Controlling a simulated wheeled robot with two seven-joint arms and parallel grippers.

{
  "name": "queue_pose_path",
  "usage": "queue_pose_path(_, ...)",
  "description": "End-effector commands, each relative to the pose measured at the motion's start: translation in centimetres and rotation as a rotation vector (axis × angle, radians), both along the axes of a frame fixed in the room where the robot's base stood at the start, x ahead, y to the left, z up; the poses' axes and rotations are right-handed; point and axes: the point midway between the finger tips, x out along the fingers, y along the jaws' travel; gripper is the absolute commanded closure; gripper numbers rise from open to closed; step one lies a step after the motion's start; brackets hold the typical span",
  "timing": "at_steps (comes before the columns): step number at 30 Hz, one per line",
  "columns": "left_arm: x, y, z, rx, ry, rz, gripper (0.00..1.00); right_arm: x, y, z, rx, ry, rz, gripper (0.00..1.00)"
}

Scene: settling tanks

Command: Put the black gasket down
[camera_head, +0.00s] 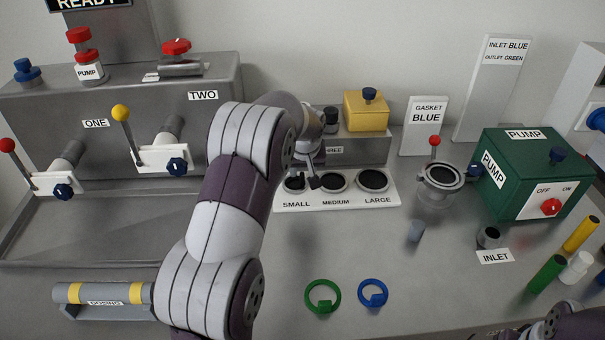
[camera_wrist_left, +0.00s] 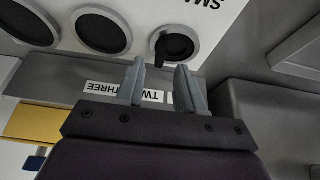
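The black gasket (camera_wrist_left: 160,44) shows as a dark ring with a short tab at the SMALL place of the white tray (camera_head: 336,202). In the head view its tab (camera_head: 314,182) sits between the SMALL and MEDIUM places. Whether it lies fully flat I cannot tell. My left gripper (camera_head: 307,163) is above the back edge of the tray by the SMALL place. In the left wrist view its two fingers (camera_wrist_left: 161,66) stand apart with nothing between them, close to the gasket's tab.
A grey block with a yellow box (camera_head: 366,112) stands behind the tray. A green ring (camera_head: 322,296) and a blue ring (camera_head: 373,293) lie on the front table. A cup-like housing (camera_head: 440,178) and the green pump box (camera_head: 530,172) stand to the right.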

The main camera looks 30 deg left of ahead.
Motion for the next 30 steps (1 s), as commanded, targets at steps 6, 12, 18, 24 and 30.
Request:
queue_pose_path(6, -2.0, -1.2, 5.3, 0.001, -0.003, 0.0, 0.63, 0.0, 0.0, -0.1, 0.0, 0.0, 0.0, 0.57)
queue_pose_path(12, -2.8, -1.7, 7.5, 0.001, -0.001, 0.0, 0.63, 0.0, 0.0, -0.1, 0.0, 0.0, 0.0, 0.57)
queue_pose_path(18, -4.9, -3.8, 6.6, -0.013, 0.038, -0.066, 0.63, 0.0, 0.0, -0.1, 0.0, 0.0, 0.0, 0.57)
queue_pose_path(24, -15.6, -11.0, 2.0, -0.056, 0.18, -0.354, 0.63, 0.0, 0.0, -0.1, 0.0, 0.0, 0.0, 0.57)
queue_pose_path(30, -25.1, -14.3, -1.1, -0.079, 0.274, -0.54, 0.63, 0.0, 0.0, -0.1, 0.0, 0.0, 0.0, 0.57)
